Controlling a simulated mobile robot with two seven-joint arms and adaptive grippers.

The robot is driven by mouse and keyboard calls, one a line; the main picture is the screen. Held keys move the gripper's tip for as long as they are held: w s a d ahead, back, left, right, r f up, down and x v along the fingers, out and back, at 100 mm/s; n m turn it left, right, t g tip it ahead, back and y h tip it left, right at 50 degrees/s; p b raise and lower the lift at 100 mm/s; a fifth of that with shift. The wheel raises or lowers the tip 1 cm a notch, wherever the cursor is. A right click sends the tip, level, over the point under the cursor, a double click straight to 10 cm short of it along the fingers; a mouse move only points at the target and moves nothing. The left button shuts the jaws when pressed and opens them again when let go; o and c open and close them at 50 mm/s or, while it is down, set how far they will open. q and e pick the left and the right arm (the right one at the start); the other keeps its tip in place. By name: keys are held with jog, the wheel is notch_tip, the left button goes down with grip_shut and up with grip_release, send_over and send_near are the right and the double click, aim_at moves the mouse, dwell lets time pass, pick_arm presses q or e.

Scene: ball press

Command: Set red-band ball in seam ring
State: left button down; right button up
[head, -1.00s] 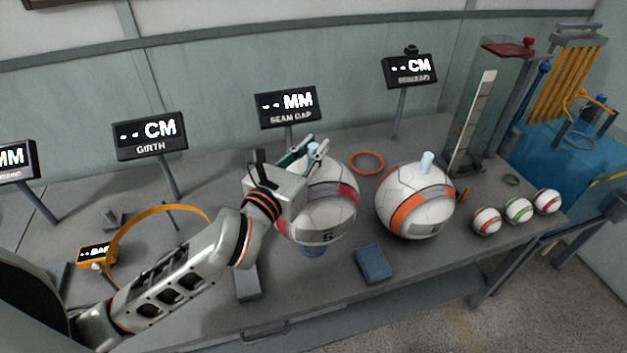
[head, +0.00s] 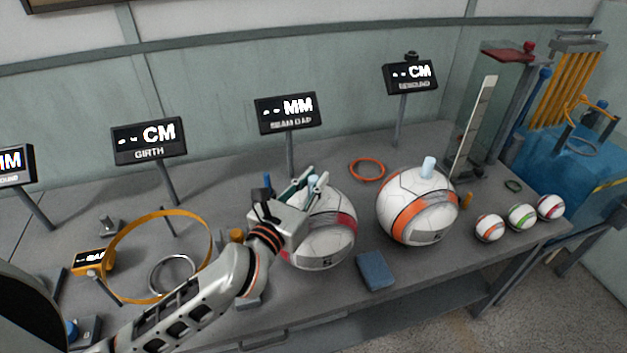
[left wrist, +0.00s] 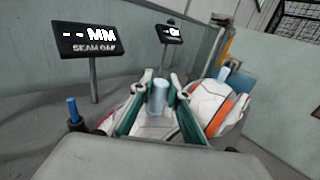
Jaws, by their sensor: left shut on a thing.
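The red-band ball (head: 330,243) is white with dark seams, a red band and a pale blue knob on top. My left gripper (head: 314,184) is shut on that knob, from above and left. The left wrist view also shows the knob (left wrist: 158,98) between the green-lined fingers. The ball's underside is hidden, so I cannot tell whether it touches a support. A silver ring (head: 172,276) lies left of my forearm, and an orange ring (head: 367,169) lies behind the balls; I cannot tell which is the seam ring. My right gripper is not in view.
An orange-band ball (head: 418,206) stands close on the right. A blue block (head: 375,270) lies in front. The seam gap display (head: 287,113) stands behind. A large orange hoop (head: 207,243) is at left. Small balls (head: 521,216) line the right edge.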

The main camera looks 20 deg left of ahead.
pick_arm(q)
jog(key=shift+f, duration=0.25)
jog(key=c, duration=1.9)
grip_release()
jog(key=shift+r, duration=0.25)
jog(key=shift+s, duration=0.3)
jog(key=s, duration=0.3)
jog(key=s+a+b, duration=0.1)
jog(key=s, duration=0.3)
jog(key=s+a+b, duration=0.1)
jog(key=s, duration=0.3)
jog(key=shift+s+a, duration=0.1)
jog(key=shift+a, duration=0.05)
